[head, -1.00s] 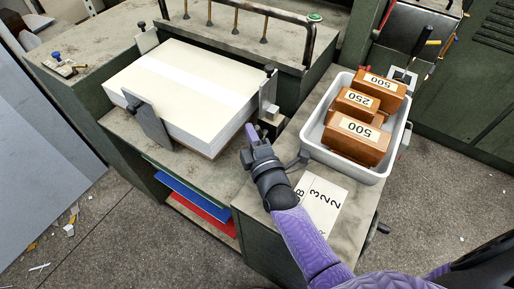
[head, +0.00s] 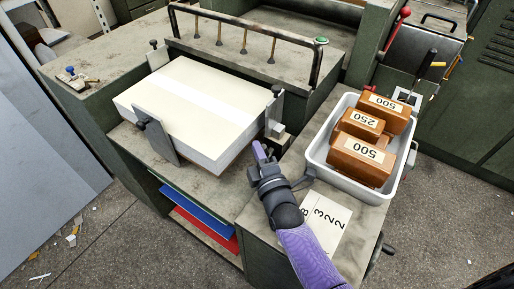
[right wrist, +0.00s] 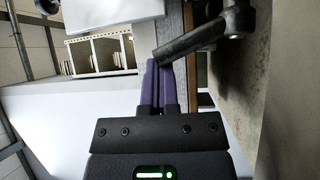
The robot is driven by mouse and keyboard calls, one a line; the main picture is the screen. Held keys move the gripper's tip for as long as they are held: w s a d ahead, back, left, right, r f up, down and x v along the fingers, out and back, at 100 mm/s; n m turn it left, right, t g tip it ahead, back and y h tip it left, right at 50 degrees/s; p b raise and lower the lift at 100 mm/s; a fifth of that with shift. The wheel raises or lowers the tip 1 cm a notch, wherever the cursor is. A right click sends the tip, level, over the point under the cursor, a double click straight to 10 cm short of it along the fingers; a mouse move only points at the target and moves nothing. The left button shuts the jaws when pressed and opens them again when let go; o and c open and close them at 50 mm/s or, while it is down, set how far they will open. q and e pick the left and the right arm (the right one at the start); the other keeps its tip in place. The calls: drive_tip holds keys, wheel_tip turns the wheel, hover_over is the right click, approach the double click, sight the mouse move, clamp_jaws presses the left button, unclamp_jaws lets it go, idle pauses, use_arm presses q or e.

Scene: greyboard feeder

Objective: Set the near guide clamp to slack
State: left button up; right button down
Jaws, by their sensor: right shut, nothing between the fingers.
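My right gripper (head: 262,150) is shut and empty, in front of the paper stack's right corner. Its purple fingers (right wrist: 159,68) are together in the right wrist view. A dark lever (head: 302,179), which looks like the near guide clamp, is just right of the gripper on the counter. In the right wrist view this lever (right wrist: 195,38) runs from its pivot at the upper right to a free end by the fingertips. I cannot tell whether they touch. My gripper and wrist partly hide the lever's end in the head view. My left gripper is not in view.
The paper stack (head: 185,105) sits between upright metal guides, one at the left front (head: 158,140) and one at the right (head: 273,112). A white tray (head: 317,158) with wooden blocks and a number card (head: 328,222) lie right of my arm. A rail (head: 250,30) stands behind.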

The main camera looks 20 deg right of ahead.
sight(266, 150)
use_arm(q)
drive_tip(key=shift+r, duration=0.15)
use_arm(e)
drive_tip(key=shift+s+d, duration=0.1)
drive_tip(key=shift+s+d+f+p, duration=0.2)
drive_tip(key=shift+s+d+p, duration=0.25)
drive_tip(key=shift+s+p, duration=0.1)
drive_tip(key=shift+s+d+f+p, duration=0.2)
drive_tip(key=shift+s+d+p, duration=0.2)
drive_tip(key=shift+s, duration=0.1)
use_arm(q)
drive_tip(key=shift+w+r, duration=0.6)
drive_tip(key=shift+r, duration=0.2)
use_arm(e)
drive_tip(key=shift+s, duration=0.1)
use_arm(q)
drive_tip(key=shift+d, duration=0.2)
use_arm(e)
drive_tip(key=shift+d+f, duration=0.1)
